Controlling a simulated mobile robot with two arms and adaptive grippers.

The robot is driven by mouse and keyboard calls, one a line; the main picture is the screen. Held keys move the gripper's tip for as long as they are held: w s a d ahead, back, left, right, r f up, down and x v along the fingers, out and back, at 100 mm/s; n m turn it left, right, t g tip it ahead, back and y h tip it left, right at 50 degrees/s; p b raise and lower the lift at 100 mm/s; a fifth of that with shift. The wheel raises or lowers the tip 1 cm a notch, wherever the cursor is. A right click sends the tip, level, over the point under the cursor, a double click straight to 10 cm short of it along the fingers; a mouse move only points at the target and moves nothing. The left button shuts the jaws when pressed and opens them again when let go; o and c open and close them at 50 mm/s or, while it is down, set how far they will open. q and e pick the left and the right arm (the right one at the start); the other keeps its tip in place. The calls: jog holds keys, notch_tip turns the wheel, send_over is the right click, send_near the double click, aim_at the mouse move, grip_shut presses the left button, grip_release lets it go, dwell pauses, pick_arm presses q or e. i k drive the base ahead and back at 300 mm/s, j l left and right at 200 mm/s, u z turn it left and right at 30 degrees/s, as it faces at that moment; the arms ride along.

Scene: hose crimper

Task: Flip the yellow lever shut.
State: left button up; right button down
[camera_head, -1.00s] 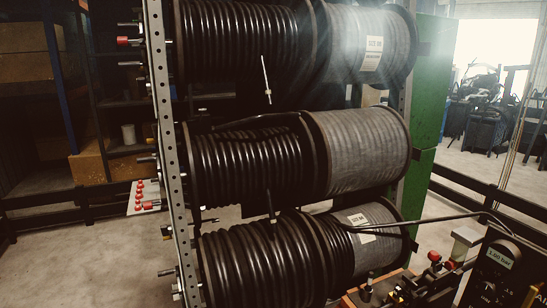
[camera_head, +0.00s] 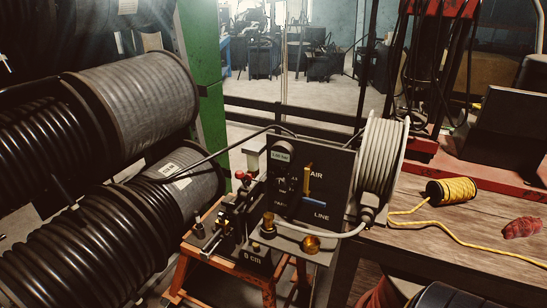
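The yellow lever (camera_head: 307,179) is on the dark panel (camera_head: 335,165) of the hose crimper, near the middle of the head view. It stands upright beside the word AIR. A blue bar (camera_head: 314,202) sticks out to the right just below it, above the word LINE. Neither of my grippers is in view.
The crimper stands on an orange stand (camera_head: 188,268). A grey hose reel (camera_head: 381,160) is at the panel's right. Large black hose drums (camera_head: 95,240) fill the left. A wooden table (camera_head: 440,245) on the right holds a yellow cord spool (camera_head: 452,190) and a red cloth (camera_head: 522,227).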

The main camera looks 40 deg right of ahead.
aim_at(308, 169)
jog(key=z, duration=1.55)
